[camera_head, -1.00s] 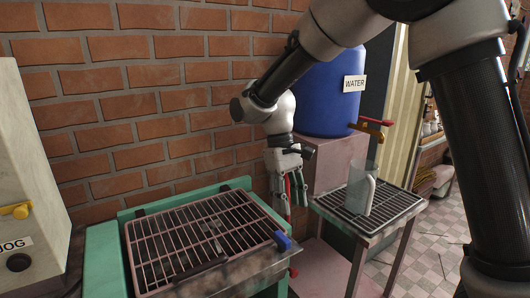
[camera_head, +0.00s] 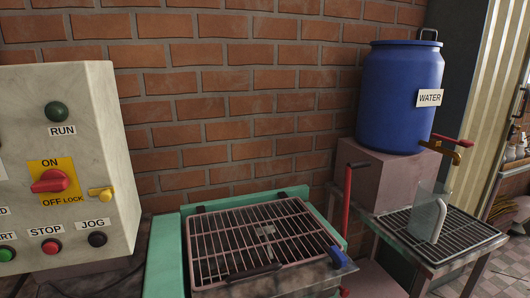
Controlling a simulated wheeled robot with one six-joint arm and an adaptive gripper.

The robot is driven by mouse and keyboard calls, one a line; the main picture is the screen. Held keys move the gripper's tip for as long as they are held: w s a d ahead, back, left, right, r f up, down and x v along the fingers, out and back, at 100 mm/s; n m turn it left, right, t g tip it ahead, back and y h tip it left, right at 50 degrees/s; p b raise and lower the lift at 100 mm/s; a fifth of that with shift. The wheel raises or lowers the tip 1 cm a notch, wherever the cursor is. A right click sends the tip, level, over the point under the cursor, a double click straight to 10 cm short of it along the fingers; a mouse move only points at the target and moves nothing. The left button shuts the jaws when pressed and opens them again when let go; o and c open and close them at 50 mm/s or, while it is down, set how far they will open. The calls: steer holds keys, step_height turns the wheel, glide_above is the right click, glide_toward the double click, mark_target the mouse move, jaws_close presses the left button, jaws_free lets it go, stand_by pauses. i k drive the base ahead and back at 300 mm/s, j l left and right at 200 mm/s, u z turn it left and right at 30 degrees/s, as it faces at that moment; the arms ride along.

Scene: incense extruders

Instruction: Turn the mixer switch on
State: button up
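The control box (camera_head: 110,150) stands at the left edge, cut off by the frame. A red rotary switch (camera_head: 50,181) sits on a yellow plate (camera_head: 64,165) marked ON above and OFF LOCK below. The red knob lies roughly sideways; I cannot tell for certain which mark it is set to. A small yellow lever (camera_head: 100,194) sticks out just right of the plate. My gripper and arm are not in view.
A green RUN light (camera_head: 57,112) is above the switch; STOP (camera_head: 51,247) and JOG (camera_head: 97,239) buttons are below. A green-framed machine with a grate (camera_head: 225,232) and an upright red lever (camera_head: 346,205) stands in front. A blue water barrel (camera_head: 398,95) and a clear jug (camera_head: 428,213) are right.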

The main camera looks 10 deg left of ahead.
mark_target(53, 181)
steer(key=j+u, duration=0.15)
steer(key=u, duration=1.95)
steer(key=i+l, duration=0.05)
